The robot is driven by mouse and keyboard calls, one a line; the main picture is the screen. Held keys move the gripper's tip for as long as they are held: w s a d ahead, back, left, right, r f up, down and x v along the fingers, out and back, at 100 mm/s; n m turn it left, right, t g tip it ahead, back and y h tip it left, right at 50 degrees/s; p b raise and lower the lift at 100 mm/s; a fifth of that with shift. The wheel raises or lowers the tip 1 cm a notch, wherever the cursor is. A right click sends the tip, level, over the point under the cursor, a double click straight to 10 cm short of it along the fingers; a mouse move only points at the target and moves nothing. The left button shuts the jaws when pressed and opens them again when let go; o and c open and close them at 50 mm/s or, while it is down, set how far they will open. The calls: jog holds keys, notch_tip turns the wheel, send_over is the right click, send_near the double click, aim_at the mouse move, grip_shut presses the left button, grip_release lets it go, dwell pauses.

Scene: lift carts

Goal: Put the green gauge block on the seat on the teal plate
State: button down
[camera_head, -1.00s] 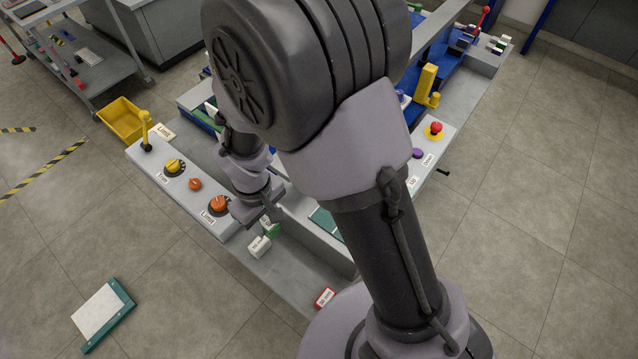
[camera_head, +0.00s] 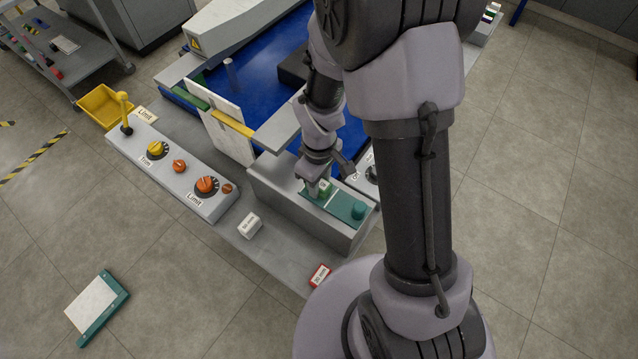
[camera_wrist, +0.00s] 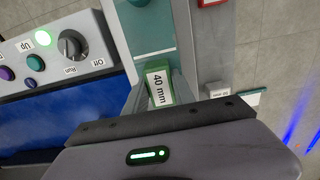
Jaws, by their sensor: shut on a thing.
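My gripper (camera_head: 316,190) is shut on the green gauge block (camera_head: 325,187), which has a white face. In the wrist view the block (camera_wrist: 158,84) reads "40 mm" and sits between the two fingers (camera_wrist: 157,96). The teal plate (camera_head: 343,206) lies on a grey raised ledge, with a teal knob at its right end. The block is at the plate's left end; I cannot tell whether it touches the plate or hangs just above it. The seat is hidden by the block and fingers. The plate (camera_wrist: 150,35) also shows beyond the block in the wrist view.
A white block (camera_head: 250,226) and a red-edged block (camera_head: 319,276) stand on the lower grey shelf. A control panel (camera_head: 172,168) with knobs and a yellow lever is at left. Another panel (camera_wrist: 50,50) lies close beside the ledge. A white plate stands behind the ledge.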

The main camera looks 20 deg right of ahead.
jog(key=c, duration=1.1)
grip_release()
jog(key=shift+o, duration=0.2)
notch_tip(320, 180, up, 13)
jog(key=p, duration=0.5)
jog(key=s+a+r+m+t+y, duration=0.1)
jog(key=s+a+r+m+t, duration=0.1)
jog(key=s+r+m, duration=0.3)
jog(key=s+a+r+m+t+y, duration=0.1)
jog(key=s+r+m, duration=0.5)
jog(key=r, duration=0.7)
jog(key=s+a+t, duration=0.1)
jog(key=s+t, duration=0.1)
jog(key=shift+r+m+t, duration=0.3)
jog(key=shift+r+t, duration=0.05)
jog(key=shift+t, duration=0.05)
